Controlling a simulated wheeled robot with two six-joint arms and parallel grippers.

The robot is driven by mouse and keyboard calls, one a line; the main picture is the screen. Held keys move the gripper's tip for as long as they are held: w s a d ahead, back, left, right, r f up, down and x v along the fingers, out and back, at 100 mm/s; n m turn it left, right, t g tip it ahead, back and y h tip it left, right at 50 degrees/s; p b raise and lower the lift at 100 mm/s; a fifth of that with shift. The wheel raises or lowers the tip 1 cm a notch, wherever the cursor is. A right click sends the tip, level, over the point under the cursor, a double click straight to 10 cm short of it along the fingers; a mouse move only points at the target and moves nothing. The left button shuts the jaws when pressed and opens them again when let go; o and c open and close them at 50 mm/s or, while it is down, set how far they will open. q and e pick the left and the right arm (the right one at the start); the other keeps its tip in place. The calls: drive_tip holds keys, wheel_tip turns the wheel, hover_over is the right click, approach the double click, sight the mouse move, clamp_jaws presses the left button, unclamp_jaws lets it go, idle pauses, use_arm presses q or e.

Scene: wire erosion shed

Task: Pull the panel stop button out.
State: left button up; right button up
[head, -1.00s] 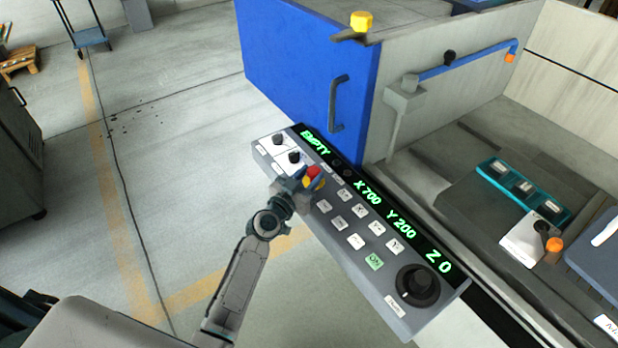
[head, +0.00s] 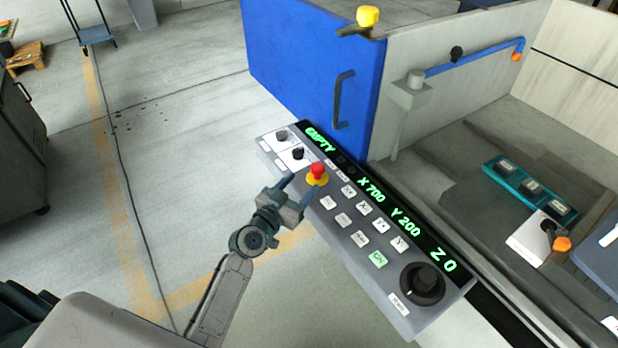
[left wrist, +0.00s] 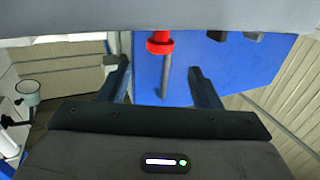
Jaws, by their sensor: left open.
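The stop button (head: 317,170) has a red cap on a yellow base and sits on the grey control panel (head: 348,272). My left gripper (head: 304,192) is open, just off the panel to the lower left of the button, with nothing between its fingers. In the left wrist view the red button (left wrist: 160,42) stands out from the panel's edge at the top, centred ahead of my open fingers (left wrist: 160,77) and apart from them. My right gripper is not in view.
Black knobs and several white keys sit close around the button, with a large black dial (head: 422,283) at the panel's near end. The blue door (head: 305,65) with its handle (head: 343,100) stands behind. Open floor (head: 190,150) lies to the left.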

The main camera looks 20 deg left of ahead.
use_arm(q)
drive_tip(key=v, duration=0.4)
drive_tip(key=shift+s+a+b, duration=0.1)
drive_tip(key=shift+s+b, duration=0.1)
drive_tip(key=shift+b, duration=0.1)
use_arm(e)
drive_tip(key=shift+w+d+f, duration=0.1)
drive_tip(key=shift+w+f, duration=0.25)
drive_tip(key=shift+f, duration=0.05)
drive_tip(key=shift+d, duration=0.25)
